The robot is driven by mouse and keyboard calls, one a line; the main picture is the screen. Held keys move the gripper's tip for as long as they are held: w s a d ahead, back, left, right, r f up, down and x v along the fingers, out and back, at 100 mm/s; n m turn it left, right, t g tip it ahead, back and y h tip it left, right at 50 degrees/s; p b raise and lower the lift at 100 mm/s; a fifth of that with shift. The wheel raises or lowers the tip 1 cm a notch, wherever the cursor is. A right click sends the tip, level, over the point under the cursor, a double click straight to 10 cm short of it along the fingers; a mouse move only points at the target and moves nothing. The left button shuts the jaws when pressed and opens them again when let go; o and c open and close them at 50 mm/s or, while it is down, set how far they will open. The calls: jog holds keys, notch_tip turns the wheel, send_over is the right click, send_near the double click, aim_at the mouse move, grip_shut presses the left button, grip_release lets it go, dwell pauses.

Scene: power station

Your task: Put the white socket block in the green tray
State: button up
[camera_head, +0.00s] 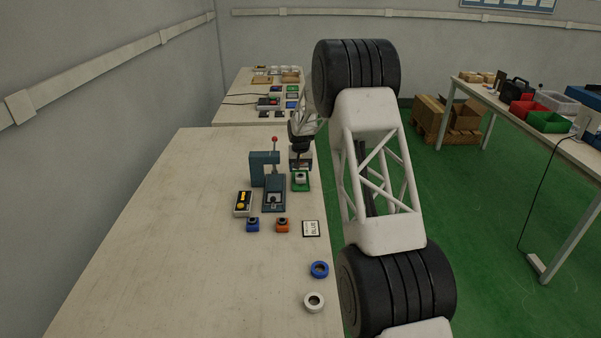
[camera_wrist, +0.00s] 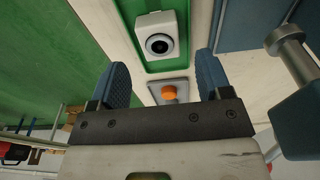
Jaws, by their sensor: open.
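The white socket block (camera_head: 300,176), with a dark round hole in its top, sits in the small green tray (camera_head: 300,188) at the table's right edge. In the wrist view the block (camera_wrist: 159,36) lies inside the green rim (camera_wrist: 127,22), clear of the fingers. My gripper (camera_head: 301,161) is just beyond the tray in the head view. Its two blue fingers (camera_wrist: 162,78) are apart in the wrist view, with nothing held between them. My arm covers the area right of the tray in the head view.
A blue-grey press (camera_head: 265,172) with a red-knobbed lever stands left of the tray. A yellow-button box (camera_head: 243,203), blue block (camera_head: 253,224), orange block (camera_head: 282,225) and label card (camera_head: 311,228) lie nearer. Blue (camera_head: 319,269) and white (camera_head: 314,301) rings lie in front. The left tabletop is clear.

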aim_at(301, 177)
notch_tip(301, 177, up, 8)
jog(key=shift+s, duration=0.45)
jog(key=shift+r, duration=0.1)
dwell(0.7)
jog(key=s+d+r, duration=0.3)
jog(key=s+r, duration=0.5)
jog(key=s, duration=0.4)
jog(key=s+d+r, duration=0.4)
jog(key=s+r, duration=0.5)
jog(key=s, duration=0.2)
jog(key=s+d+r, duration=0.3)
jog(key=s+r, duration=0.5)
jog(key=s, duration=0.4)
jog(key=s+d+f, duration=0.1)
jog(key=s+d, duration=0.1)
jog(key=s, duration=1.7)
jog(key=s+d+f+t, duration=0.1)
jog(key=s+d+f, duration=0.1)
jog(key=s, duration=1.8)
jog(key=shift+s+d+f, duration=0.25)
jog(key=shift+s+d, duration=0.05)
